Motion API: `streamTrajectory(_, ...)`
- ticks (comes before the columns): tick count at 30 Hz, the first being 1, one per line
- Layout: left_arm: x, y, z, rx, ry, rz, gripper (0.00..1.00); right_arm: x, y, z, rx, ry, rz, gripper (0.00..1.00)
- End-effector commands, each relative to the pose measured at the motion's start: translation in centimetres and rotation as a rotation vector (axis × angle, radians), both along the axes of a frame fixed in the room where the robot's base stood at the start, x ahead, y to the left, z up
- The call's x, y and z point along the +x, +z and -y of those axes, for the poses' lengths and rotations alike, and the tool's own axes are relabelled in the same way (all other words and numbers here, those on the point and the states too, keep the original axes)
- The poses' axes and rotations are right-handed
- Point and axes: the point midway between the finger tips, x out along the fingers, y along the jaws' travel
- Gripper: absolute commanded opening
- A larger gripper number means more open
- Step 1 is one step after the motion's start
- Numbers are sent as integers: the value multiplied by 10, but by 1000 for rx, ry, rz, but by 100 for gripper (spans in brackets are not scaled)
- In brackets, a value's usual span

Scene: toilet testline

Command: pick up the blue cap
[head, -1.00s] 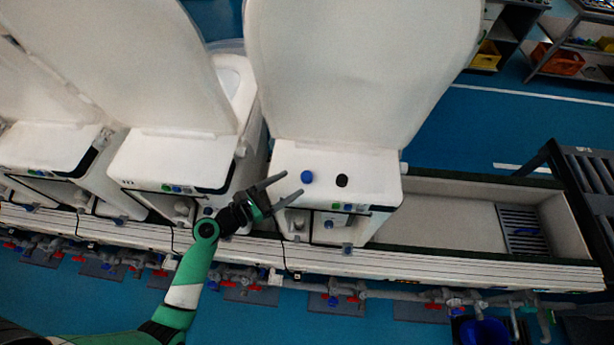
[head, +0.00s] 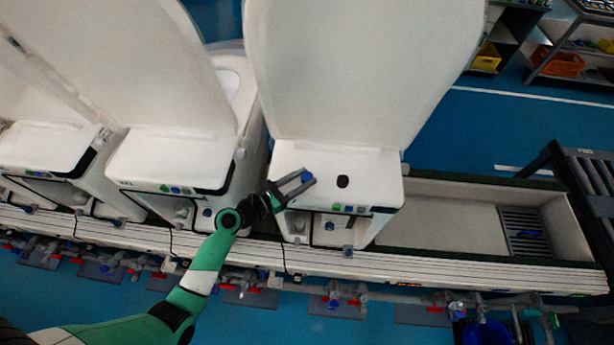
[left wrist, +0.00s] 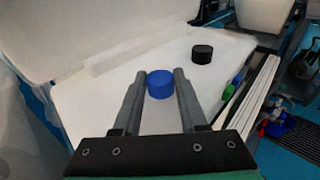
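The blue cap (head: 306,177) stands on the white top surface of the toilet in the middle of the head view. My left gripper (head: 302,182) reaches over that surface with its two fingers on either side of the cap. In the left wrist view the blue cap (left wrist: 160,84) sits between the fingertips of the left gripper (left wrist: 160,86). The fingers are apart, with the cap close to both tips; firm contact cannot be told. My right gripper is not in view.
A black cap (head: 342,181) stands to the right of the blue one on the same surface, also in the left wrist view (left wrist: 202,53). The raised white lid (head: 360,70) rises behind. An open trough (head: 460,215) lies to the right.

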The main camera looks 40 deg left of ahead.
Motion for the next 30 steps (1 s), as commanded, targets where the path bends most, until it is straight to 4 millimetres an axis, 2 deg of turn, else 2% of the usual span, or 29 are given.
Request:
streamTrajectory(1,0,0,0,0,0,0,21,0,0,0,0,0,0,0)
streamTrajectory(4,0,0,0,0,0,0,3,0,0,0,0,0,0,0)
streamTrajectory(5,0,0,0,0,0,0,0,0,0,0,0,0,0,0)
streamTrajectory(13,0,1,0,0,0,0,0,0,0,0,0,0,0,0)
streamTrajectory(17,0,8,0,1,-1,0,0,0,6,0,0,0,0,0)
streamTrajectory(20,0,21,0,2,-1,1,0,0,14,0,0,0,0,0)
streamTrajectory(23,-1,41,1,2,0,1,0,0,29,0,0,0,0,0)
streamTrajectory(30,-44,106,35,2,-3,0,0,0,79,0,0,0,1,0)
